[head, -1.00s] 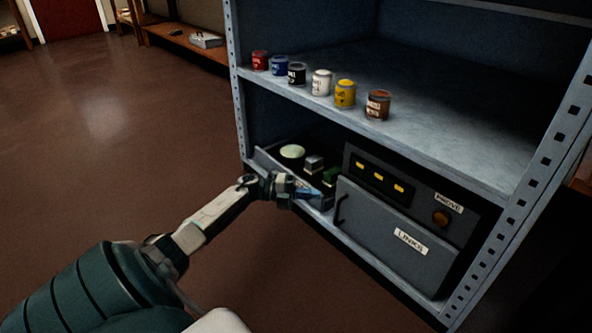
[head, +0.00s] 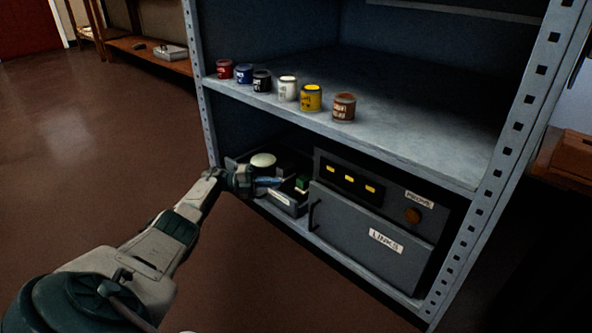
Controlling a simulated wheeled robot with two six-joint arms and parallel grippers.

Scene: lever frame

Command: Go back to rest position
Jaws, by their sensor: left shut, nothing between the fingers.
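My left gripper (head: 268,182) is shut and empty. It is in front of the lower shelf of the metal rack, over the front part of a dark tray (head: 288,200). In the tray show a pale round dome (head: 263,160) and a green block (head: 302,182); the gripper hides part of the tray. My left arm reaches in from the bottom left. My right gripper is not in view.
A grey box labelled LINKS (head: 370,232) with a handle, yellow lights and an orange knob (head: 413,215) stands right of the tray. Several paint cans (head: 288,89) line the shelf (head: 400,135) above. The floor (head: 90,150) at left is clear.

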